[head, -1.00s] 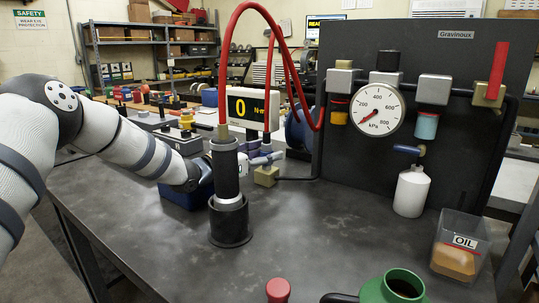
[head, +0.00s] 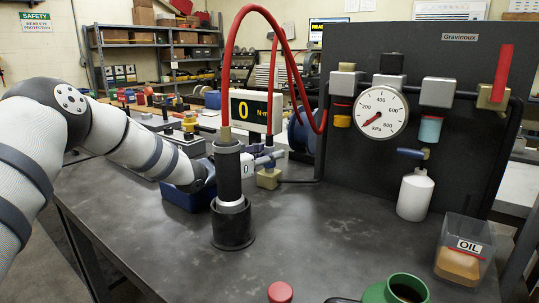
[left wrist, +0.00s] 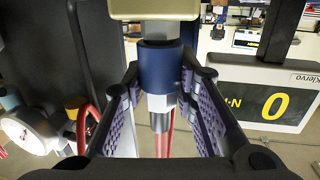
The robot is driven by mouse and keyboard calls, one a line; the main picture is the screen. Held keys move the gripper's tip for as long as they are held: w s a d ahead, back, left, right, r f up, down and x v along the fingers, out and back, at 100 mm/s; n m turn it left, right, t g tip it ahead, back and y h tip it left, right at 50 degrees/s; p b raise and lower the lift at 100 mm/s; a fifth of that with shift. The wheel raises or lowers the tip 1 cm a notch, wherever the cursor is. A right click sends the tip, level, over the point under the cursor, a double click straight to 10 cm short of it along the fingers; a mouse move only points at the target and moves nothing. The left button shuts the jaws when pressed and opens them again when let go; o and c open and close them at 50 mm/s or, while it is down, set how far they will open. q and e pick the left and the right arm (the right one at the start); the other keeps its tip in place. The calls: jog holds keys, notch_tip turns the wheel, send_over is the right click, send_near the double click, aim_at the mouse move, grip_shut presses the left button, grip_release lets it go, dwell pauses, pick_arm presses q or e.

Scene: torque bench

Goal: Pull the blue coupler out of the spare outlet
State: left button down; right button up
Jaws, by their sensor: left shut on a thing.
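The blue coupler (left wrist: 160,62) hangs below a pale brass block (left wrist: 160,9) in the left wrist view, with a short grey stem between them and a white collar and metal tip under it. The same brass block (head: 268,179) stands on the bench in the head view, beside the gauge panel. My left gripper (left wrist: 162,80) has a finger on each side of the coupler and is shut on it. In the head view the left gripper (head: 262,162) is small, behind the black upright tool, and hides most of the coupler. My right gripper is not in view.
A black upright tool (head: 229,180) with a red hose stands in front of my left gripper. A display reading 0 (head: 249,109) is just behind. The bench middle is clear.

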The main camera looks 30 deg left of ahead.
aim_at(266, 141)
pick_arm(q)
jog(key=shift+r, duration=0.2)
jog(key=shift+r+p, duration=0.35)
jog(key=shift+r, duration=1.3)
jog(key=shift+r+p, duration=0.35)
jog(key=shift+r, duration=0.85)
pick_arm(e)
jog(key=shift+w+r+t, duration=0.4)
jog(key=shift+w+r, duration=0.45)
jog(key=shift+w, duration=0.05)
